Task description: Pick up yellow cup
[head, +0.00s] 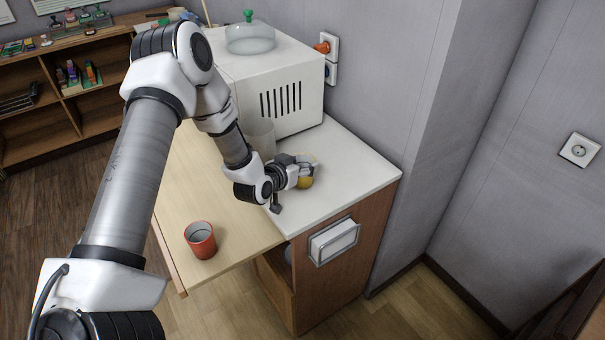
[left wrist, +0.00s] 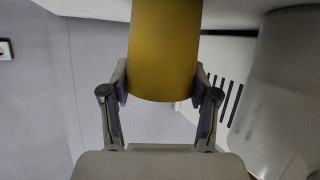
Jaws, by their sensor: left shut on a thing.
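The yellow cup (head: 306,182) is on or just above the white counter in the head view, mostly hidden behind my left gripper (head: 300,172). In the left wrist view the yellow cup (left wrist: 165,50) fills the upper middle, between the two fingers of my left gripper (left wrist: 162,85). The fingers press on both sides of the cup, so the gripper is shut on it. I cannot tell whether the cup touches the counter. My right gripper is in neither view.
A red cup (head: 200,240) stands on the light wood top. A pale translucent container (head: 259,138) stands close behind my left gripper, near the white microwave (head: 290,95). The counter's right part (head: 360,170) is clear. A grey wall borders it.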

